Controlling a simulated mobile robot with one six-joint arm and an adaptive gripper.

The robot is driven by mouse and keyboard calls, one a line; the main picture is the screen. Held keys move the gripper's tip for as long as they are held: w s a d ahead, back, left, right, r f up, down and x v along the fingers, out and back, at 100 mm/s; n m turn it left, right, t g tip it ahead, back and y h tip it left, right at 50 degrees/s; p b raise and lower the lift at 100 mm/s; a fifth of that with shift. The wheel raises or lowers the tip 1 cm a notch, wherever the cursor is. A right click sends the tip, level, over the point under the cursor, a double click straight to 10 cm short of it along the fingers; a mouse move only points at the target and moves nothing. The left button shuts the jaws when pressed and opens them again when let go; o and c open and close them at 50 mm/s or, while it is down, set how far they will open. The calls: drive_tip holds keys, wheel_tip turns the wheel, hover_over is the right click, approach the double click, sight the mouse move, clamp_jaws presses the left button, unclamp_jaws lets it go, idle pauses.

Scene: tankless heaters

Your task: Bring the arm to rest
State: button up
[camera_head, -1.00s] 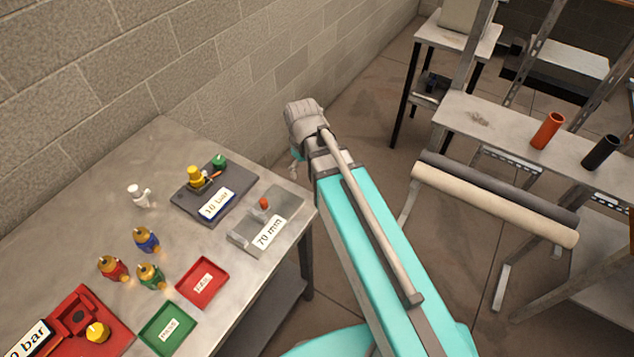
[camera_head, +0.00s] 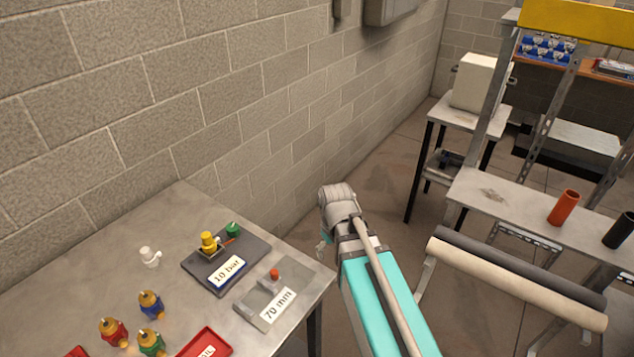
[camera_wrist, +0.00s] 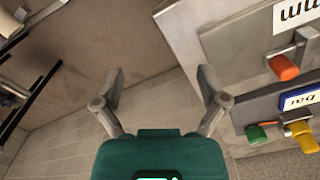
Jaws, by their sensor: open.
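My teal and grey arm reaches out beside the right edge of the metal table (camera_head: 100,245) in the head view. In the wrist view my gripper (camera_wrist: 158,82) is open and empty. In the head view the gripper is mostly hidden behind the wrist. Near the table's right corner sit the "10 bar" fixture (camera_head: 226,262), with yellow and green parts, and the grey "70 mm" block (camera_head: 262,305) with an orange knob. Both also show at the right of the wrist view.
Several small valves stand on the table, including a blue one (camera_head: 151,304) and a white one (camera_head: 149,257). A red tray (camera_head: 205,344) is at the front. A block wall (camera_head: 230,90) runs behind. A bench with an orange cylinder (camera_head: 564,208) and rolls (camera_head: 520,285) is at right.

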drive_tip(key=s+d+m, duration=0.3)
drive_tip(key=d+m, duration=0.1)
drive_tip(key=d, duration=0.3)
drive_tip(key=shift+s, duration=0.25)
idle(0.6)
wheel_tip(320, 180, up, 11)
drive_tip(key=n+p, duration=1.1)
drive_tip(key=n, duration=0.1)
hover_over(233, 227)
drive_tip(key=shift+f, duration=0.25)
drive_tip(key=shift+f+b, duration=0.15)
drive_tip(key=shift+b, duration=0.2)
wheel_tip(233, 227, down, 13)
drive_tip(key=b, duration=1.3)
drive_tip(key=shift+f, duration=0.2)
